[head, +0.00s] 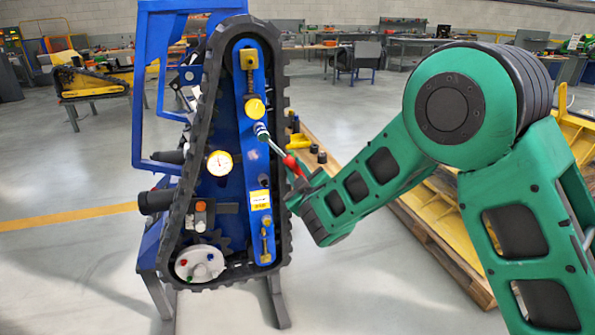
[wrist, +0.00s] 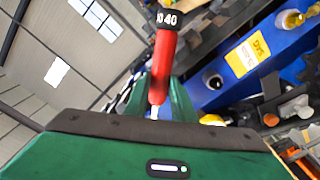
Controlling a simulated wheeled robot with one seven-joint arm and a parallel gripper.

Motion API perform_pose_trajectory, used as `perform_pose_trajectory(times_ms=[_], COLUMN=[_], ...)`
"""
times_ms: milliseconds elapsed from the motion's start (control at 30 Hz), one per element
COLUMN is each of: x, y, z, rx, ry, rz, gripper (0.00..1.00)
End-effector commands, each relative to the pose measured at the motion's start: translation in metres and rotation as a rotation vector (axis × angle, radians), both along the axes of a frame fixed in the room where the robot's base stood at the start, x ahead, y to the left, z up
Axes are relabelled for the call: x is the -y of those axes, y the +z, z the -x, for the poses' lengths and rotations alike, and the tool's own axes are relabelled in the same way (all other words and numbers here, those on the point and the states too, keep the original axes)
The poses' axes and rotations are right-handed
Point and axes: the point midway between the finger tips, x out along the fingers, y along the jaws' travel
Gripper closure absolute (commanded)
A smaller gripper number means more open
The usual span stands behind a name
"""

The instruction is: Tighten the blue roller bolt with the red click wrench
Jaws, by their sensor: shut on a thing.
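The red click wrench (head: 291,164) is in my gripper (head: 297,183), beside the blue carrier frame (head: 232,132). Its thin silver shaft runs up and left from the red handle to a small blue-green and white piece (head: 261,130) on the upright blue bar, below a yellow round part. I cannot tell whether that piece is the blue roller bolt or the wrench's head, or whether they are seated together. In the wrist view the red handle (wrist: 162,65) lies between the green fingers of my gripper (wrist: 158,95), with a black collar marked 40 above it. The wrench's far end is out of that view.
A black track (head: 203,140) loops around the frame. A dial gauge (head: 219,163) and a white round plate (head: 200,263) with small coloured parts sit on it. A wooden pallet (head: 430,235) with yellow parts stands behind my arm. Open floor lies left.

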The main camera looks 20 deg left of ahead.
Motion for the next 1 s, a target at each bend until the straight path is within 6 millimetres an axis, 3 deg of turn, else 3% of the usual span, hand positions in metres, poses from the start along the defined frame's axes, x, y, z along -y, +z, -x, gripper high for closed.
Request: perform_pose_trajectory(times_ms=[1000], x=[-0.018], y=[-0.012], z=[0.01], rx=[-0.093], ry=[0.001], rz=[-0.155], gripper=[1.0])
